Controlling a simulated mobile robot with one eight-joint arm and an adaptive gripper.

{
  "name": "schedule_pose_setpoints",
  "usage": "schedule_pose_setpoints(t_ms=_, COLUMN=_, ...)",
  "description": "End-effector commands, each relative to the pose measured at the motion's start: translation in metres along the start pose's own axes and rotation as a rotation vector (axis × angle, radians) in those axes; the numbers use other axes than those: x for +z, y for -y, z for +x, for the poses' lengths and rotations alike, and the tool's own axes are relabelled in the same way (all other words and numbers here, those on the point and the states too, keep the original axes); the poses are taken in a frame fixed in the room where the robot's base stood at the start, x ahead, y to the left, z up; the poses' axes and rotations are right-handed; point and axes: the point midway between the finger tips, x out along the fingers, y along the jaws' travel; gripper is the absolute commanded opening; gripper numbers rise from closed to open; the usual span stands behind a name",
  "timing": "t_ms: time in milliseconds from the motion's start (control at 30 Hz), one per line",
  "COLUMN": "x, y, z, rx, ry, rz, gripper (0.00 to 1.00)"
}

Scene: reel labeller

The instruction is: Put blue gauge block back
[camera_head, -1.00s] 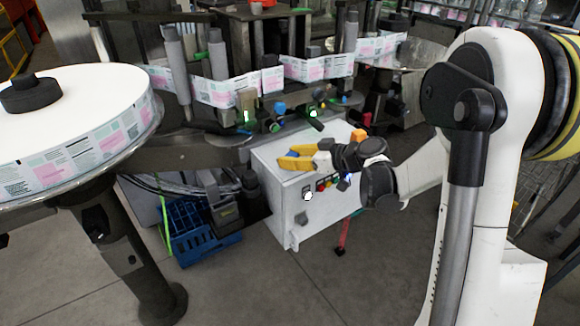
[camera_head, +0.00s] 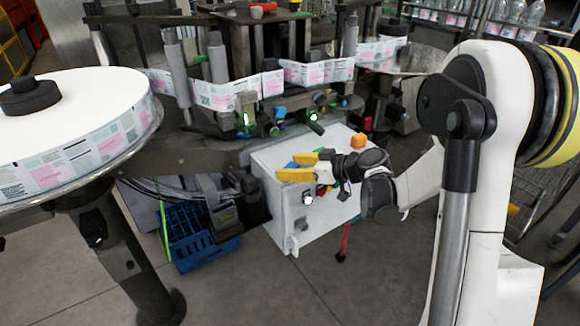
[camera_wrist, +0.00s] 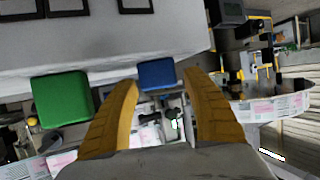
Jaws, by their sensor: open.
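The blue gauge block (camera_wrist: 157,75) shows in the wrist view just beyond and between my fingertips, against the edge of a pale surface. My gripper (camera_wrist: 160,82) has its two yellow fingers apart, with a gap on both sides of the block; I see no grip on it. In the head view my gripper (camera_head: 299,167) is low over the front part of the white cabinet top (camera_head: 330,137), and a small blue patch shows by its fingertips. Whether the block rests on the cabinet is hard to tell.
A green block (camera_wrist: 61,98) lies left of the blue one in the wrist view. An orange block (camera_head: 358,140) sits on the cabinet behind my wrist. The labelling machine (camera_head: 240,90) stands behind, a large reel (camera_head: 70,120) at left, a blue crate (camera_head: 200,235) on the floor.

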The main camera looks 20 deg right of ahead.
Motion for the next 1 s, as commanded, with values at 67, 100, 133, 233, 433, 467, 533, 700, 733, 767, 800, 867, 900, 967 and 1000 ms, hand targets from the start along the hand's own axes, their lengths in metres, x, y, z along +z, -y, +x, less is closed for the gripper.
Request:
schedule_pose_setpoints(t_ms=67, x=-0.002, y=-0.001, z=-0.015, rx=0.003, ry=0.001, rz=0.002, gripper=0.58)
schedule_pose_setpoints(t_ms=100, x=-0.002, y=-0.001, z=-0.024, rx=0.005, ry=0.001, rz=0.001, gripper=0.58)
schedule_pose_setpoints(t_ms=133, x=-0.002, y=-0.001, z=-0.031, rx=0.004, ry=0.001, rz=0.001, gripper=0.58)
schedule_pose_setpoints(t_ms=233, x=-0.003, y=-0.001, z=-0.055, rx=0.005, ry=0.0, rz=0.002, gripper=0.58)
schedule_pose_setpoints(t_ms=433, x=-0.002, y=-0.001, z=-0.096, rx=0.005, ry=0.0, rz=0.002, gripper=0.58)
schedule_pose_setpoints(t_ms=467, x=-0.002, y=-0.001, z=-0.1, rx=0.004, ry=0.0, rz=0.001, gripper=0.58)
schedule_pose_setpoints(t_ms=533, x=-0.001, y=-0.001, z=-0.108, rx=0.003, ry=0.0, rz=0.001, gripper=0.58)
schedule_pose_setpoints(t_ms=700, x=-0.003, y=0.008, z=-0.116, rx=-0.001, ry=0.026, rz=0.021, gripper=0.58)
schedule_pose_setpoints(t_ms=733, x=-0.005, y=0.012, z=-0.116, rx=-0.001, ry=0.043, rz=0.034, gripper=0.58)
schedule_pose_setpoints(t_ms=767, x=-0.006, y=0.018, z=-0.116, rx=-0.001, ry=0.066, rz=0.051, gripper=0.58)
schedule_pose_setpoints(t_ms=800, x=-0.009, y=0.029, z=-0.116, rx=0.0, ry=0.103, rz=0.079, gripper=0.58)
schedule_pose_setpoints(t_ms=867, x=-0.013, y=0.047, z=-0.118, rx=0.012, ry=0.171, rz=0.131, gripper=0.58)
schedule_pose_setpoints(t_ms=900, x=-0.015, y=0.062, z=-0.121, rx=0.025, ry=0.222, rz=0.169, gripper=0.58)
schedule_pose_setpoints(t_ms=967, x=-0.016, y=0.083, z=-0.128, rx=0.058, ry=0.3, rz=0.223, gripper=0.58)
schedule_pose_setpoints(t_ms=1000, x=-0.016, y=0.097, z=-0.134, rx=0.087, ry=0.347, rz=0.255, gripper=0.58)
